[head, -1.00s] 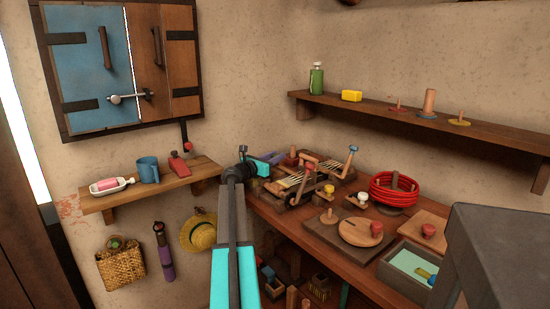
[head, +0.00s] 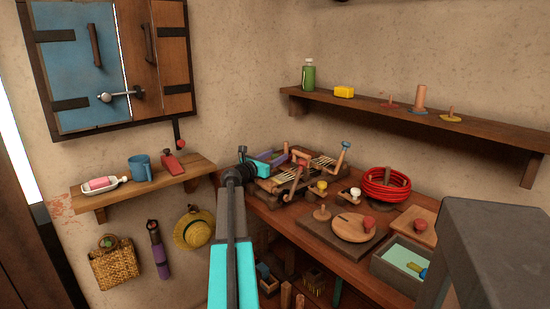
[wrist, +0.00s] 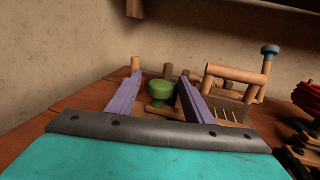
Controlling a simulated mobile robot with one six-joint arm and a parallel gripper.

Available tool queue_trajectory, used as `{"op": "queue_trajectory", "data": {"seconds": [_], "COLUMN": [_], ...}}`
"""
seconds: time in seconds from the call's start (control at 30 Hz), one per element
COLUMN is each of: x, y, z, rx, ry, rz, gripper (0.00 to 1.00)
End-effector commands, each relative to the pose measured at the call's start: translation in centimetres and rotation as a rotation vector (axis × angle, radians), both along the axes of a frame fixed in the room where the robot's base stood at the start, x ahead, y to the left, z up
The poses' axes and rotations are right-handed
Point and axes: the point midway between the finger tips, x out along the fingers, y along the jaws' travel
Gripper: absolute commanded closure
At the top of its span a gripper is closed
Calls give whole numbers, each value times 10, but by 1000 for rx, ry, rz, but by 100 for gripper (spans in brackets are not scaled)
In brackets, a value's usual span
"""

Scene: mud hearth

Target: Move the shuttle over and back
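A small wooden loom (head: 318,165) with pale threads stands on the bench near the wall corner; part of its frame also shows in the wrist view (wrist: 235,75). My gripper (head: 268,156) is at the loom's left end in the head view. In the wrist view, my gripper (wrist: 159,80) has its two purple fingers apart, with a green knob (wrist: 160,92) in the gap between them. I cannot tell whether this knob belongs to the shuttle, and it does not look gripped. The shuttle itself I cannot make out clearly.
A red-knobbed lever (head: 300,165) and a blue-topped post (head: 345,150) stand up at the loom. To its right are a red coil (head: 386,185), a round board (head: 352,228) and a grey tray (head: 378,266). A wall shelf (head: 440,124) runs above the bench.

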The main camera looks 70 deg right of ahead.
Motion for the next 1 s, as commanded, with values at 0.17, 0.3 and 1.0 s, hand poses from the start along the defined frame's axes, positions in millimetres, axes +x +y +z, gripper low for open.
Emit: {"op": "queue_trajectory", "data": {"seconds": [0.17,0.3,1.0], "x": [0,0,24], "y": [0,1,68], "z": [0,0,0], "rx": [0,0,-1], "ry": [0,0,0], "rz": [0,0,2], "gripper": [54,54,54]}}
